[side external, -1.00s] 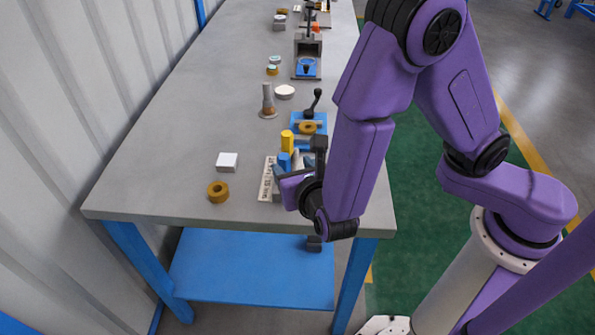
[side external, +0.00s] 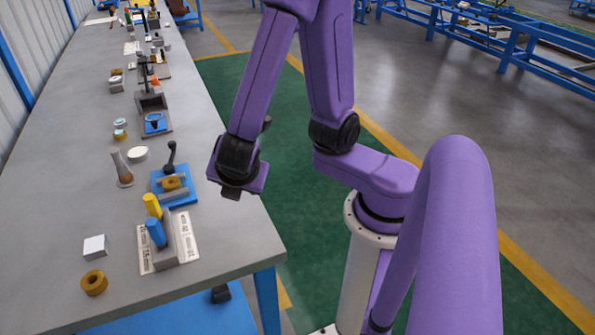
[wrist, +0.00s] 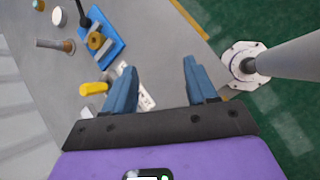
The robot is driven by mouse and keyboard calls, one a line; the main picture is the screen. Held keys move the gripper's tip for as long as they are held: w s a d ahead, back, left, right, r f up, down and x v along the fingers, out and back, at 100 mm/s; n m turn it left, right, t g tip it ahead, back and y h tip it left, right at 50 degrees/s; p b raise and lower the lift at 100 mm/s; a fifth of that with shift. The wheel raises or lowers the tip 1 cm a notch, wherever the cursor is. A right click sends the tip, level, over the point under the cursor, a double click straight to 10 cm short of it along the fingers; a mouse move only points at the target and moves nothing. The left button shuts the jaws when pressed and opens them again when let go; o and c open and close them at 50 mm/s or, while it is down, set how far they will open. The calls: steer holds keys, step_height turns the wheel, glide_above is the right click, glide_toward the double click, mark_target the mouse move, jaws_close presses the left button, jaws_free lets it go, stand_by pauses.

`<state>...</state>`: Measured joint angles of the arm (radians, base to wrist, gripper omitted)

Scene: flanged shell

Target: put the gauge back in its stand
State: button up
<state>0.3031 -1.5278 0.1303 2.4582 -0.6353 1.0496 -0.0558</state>
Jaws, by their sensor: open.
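In the side view a grey stand (side external: 178,246) sits on a white lettered plate (side external: 189,222) near the table's right edge. Two plug-shaped gauges, one with a yellow handle (side external: 152,206) and one with a blue handle (side external: 156,232), stand at it, both leaning slightly. Their lower ends are partly hidden, so how deep they sit cannot be told. The yellow handle (wrist: 94,88) also shows in the wrist view, left of my gripper (wrist: 160,66). My gripper is open, with nothing between its fingers, and is apart from the stand. The blue handle is not distinguishable in the wrist view.
A blue fixture (side external: 178,197) with a brass ring (side external: 172,183) and black lever stands behind the stand. A white block (side external: 95,246) and another brass ring (side external: 94,283) lie left. A brown-based peg (side external: 124,174) stands farther back. The table's right edge is close to my gripper.

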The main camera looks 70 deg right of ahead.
steer(key=s+d+r+m+g+y, duration=0.1)
steer(key=s+r+m+g+y, duration=0.1)
steer(key=s, duration=0.3)
steer(key=s+d+r+m+g+y, duration=0.1)
steer(key=s+m+g+y, duration=0.1)
steer(key=s+m+y, duration=0.2)
steer(key=s+m, duration=0.1)
steer(key=s, duration=0.1)
steer(key=shift+s+d+r, duration=0.25)
steer(key=shift+s+r, duration=0.05)
steer(key=shift+r, duration=0.1)
